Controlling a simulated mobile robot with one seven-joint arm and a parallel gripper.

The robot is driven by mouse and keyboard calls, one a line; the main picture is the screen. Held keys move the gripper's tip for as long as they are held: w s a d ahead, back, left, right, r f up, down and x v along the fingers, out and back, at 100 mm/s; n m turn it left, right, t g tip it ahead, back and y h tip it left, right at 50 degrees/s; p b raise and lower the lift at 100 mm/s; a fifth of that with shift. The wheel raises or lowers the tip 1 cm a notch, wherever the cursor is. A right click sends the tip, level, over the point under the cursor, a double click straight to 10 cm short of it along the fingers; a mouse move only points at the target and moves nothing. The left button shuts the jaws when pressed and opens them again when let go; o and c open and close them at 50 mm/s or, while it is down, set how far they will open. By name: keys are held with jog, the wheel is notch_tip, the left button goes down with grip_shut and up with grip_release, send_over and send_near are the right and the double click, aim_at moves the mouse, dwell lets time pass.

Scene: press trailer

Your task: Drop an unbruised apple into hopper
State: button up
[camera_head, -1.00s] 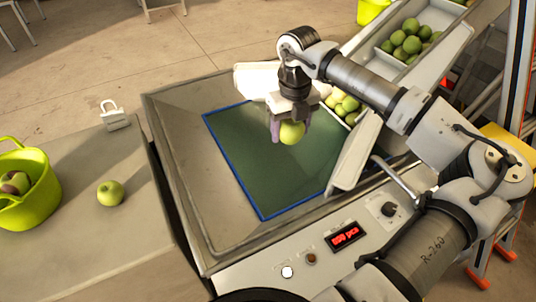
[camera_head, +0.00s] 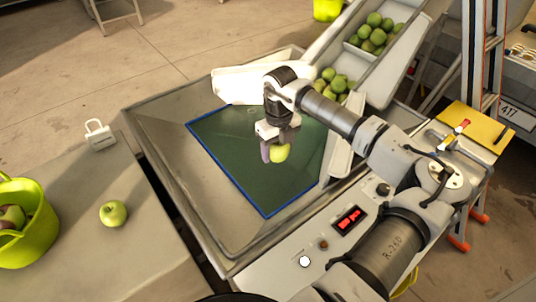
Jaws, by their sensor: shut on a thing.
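My gripper (camera_head: 274,154) is shut on a yellow-green apple (camera_head: 283,152). It holds the apple over the hopper, above the dark green panel with a blue border. The fingers hide part of the apple, and its visible side shows no clear bruise. The hopper (camera_head: 172,152) is a wide grey metal basin with sloping walls. Another green apple (camera_head: 113,213) sits on the grey table to the left, apart from the bucket. A lime-green bucket (camera_head: 38,238) at the left edge holds apples with dark brown patches (camera_head: 12,217).
A sloped white chute (camera_head: 404,62) with several green apples (camera_head: 374,33) descends to the hopper's right side. A control panel (camera_head: 285,258) with a red display lies along the hopper's front. A ladder and yellow platform (camera_head: 478,127) are at right.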

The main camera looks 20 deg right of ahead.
notch_tip(320, 180, down, 5)
jog(key=shift+f+b, duration=0.1)
jog(key=shift+b, duration=0.9)
jog(key=o, duration=1.2)
jog(key=shift+c, duration=0.2)
notch_tip(320, 180, up, 14)
jog(key=b, duration=0.3)
